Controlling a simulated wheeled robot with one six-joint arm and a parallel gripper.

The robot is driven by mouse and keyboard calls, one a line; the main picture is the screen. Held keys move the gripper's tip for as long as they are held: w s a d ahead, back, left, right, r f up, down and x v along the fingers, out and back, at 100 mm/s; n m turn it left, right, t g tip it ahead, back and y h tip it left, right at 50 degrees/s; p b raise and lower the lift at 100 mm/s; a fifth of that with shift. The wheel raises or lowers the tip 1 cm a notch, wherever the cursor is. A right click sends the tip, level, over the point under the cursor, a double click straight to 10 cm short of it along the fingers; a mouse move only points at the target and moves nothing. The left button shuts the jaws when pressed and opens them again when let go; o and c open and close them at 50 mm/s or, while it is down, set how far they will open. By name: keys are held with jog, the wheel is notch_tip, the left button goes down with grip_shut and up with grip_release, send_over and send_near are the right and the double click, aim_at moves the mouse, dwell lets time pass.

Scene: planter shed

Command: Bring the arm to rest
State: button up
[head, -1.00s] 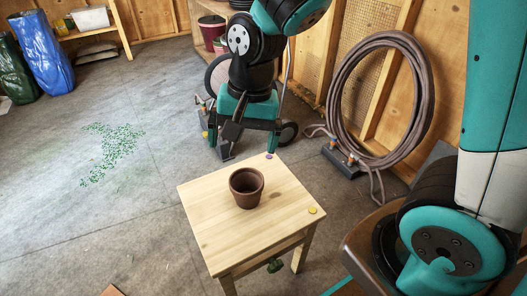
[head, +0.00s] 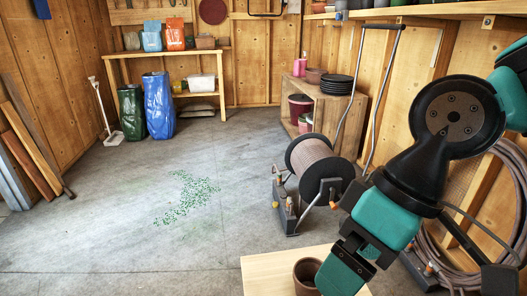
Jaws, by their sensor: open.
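My gripper (head: 418,268) hangs at the lower right of the head view, at the end of my bent teal and black arm. Its jaws are open, with nothing seen between them. One finger hides part of a small brown pot (head: 304,278). The pot stands upright on a pale wooden table (head: 263,268) at the bottom edge. The picture's edge cuts off the table and the pot's lower part.
A hose reel (head: 312,165) stands on the floor left of my arm. A coiled hose (head: 510,160) hangs at the right wall. Green bits (head: 188,198) lie scattered on open floor. A blue bag (head: 158,105) and a green bag (head: 132,113) stand by the back bench (head: 112,72).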

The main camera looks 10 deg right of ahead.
notch_tip(320, 180, up, 25)
jog(key=p, duration=2.2)
jog(key=shift+f+p, duration=0.2)
jog(key=shift+p, duration=0.1)
